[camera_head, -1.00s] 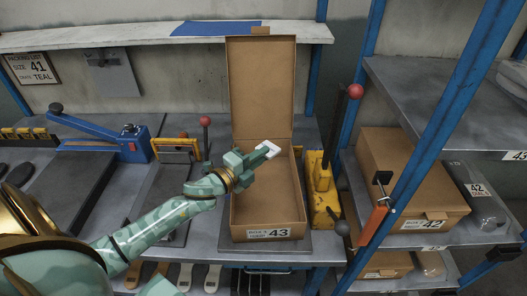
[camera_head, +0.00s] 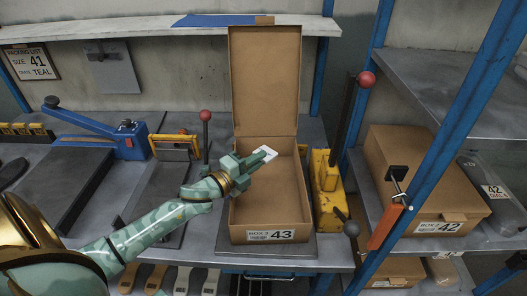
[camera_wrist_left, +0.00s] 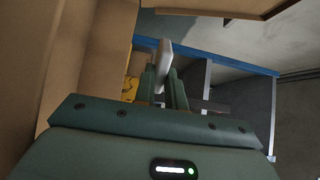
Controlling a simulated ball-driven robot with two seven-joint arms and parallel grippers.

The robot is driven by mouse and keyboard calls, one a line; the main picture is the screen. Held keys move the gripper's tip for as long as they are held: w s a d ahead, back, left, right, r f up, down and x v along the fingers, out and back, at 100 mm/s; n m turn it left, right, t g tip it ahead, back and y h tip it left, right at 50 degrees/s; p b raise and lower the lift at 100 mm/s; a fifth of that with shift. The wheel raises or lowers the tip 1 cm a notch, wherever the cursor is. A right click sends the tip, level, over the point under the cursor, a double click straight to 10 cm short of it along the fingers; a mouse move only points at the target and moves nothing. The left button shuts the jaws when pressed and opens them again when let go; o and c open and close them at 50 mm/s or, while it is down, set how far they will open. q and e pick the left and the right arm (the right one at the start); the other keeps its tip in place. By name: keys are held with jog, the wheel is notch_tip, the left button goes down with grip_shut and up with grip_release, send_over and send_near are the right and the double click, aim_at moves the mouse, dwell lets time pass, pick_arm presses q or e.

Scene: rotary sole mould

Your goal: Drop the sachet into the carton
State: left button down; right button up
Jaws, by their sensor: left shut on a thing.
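The white sachet (camera_head: 265,155) is small and flat, gripped between the fingertips of my left gripper (camera_head: 257,161). The sachet also shows edge-on in the left wrist view (camera_wrist_left: 163,62), between the two green fingers (camera_wrist_left: 163,85). The open cardboard carton (camera_head: 292,205), labelled 43, stands on the bench with its lid raised at the back. In the head view my left gripper and the sachet overlap the upper left part of the carton's opening. Their height above its rim is hard to tell. My right gripper is in neither view.
A yellow press (camera_head: 326,190) with a red-knobbed lever stands right of the carton. A blue-handled press (camera_head: 129,142) is on the left. A closed box labelled 42 (camera_head: 415,175) sits on the right shelf behind a blue post (camera_head: 437,150).

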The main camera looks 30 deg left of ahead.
pick_arm(q)
jog(key=c, duration=1.4)
grip_release()
jog(key=shift+o, duration=0.2)
jog(key=shift+s, duration=0.1)
jog(key=v, duration=1.6)
jog(key=shift+p, duration=0.45)
jog(key=shift+s+a, duration=0.15)
